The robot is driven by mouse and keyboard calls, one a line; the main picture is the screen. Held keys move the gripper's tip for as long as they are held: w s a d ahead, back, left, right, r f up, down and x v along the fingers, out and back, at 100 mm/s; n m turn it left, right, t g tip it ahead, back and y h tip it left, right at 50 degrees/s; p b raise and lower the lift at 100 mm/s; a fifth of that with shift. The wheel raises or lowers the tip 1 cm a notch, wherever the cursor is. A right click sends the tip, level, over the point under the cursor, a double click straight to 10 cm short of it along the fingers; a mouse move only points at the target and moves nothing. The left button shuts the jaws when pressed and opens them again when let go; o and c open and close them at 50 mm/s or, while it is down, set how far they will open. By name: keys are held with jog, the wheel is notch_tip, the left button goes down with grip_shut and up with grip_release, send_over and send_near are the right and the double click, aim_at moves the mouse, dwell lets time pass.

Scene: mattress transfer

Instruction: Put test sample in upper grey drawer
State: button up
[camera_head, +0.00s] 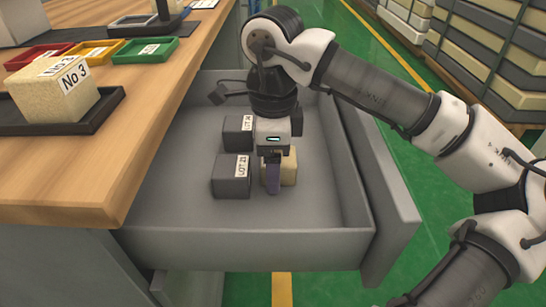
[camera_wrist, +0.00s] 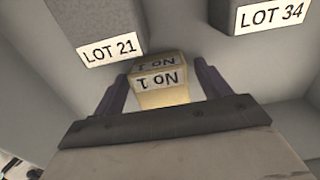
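The upper grey drawer (camera_head: 300,245) is pulled out below the wooden bench top. A cream sample block (camera_head: 289,167) is inside the drawer, partly hidden behind my gripper. It appears to rest on the drawer floor. In the wrist view the block (camera_wrist: 162,92) carries labels reading "No 1" and lies between my two purple fingers. My gripper (camera_head: 273,178) points down into the drawer. In the wrist view my gripper (camera_wrist: 160,85) is open around the block, with a visible gap by the right finger.
Two dark grey blocks, LOT 21 (camera_head: 231,177) and LOT 34 (camera_head: 237,134), stand left of my gripper in the drawer. A cream No 3 block (camera_head: 55,92) sits in a dark tray (camera_head: 108,104) on the bench. The drawer's front panel (camera_head: 385,200) stands at the right.

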notch_tip(320, 180, up, 12)
jog(key=p, duration=0.5)
jog(key=shift+r, duration=0.2)
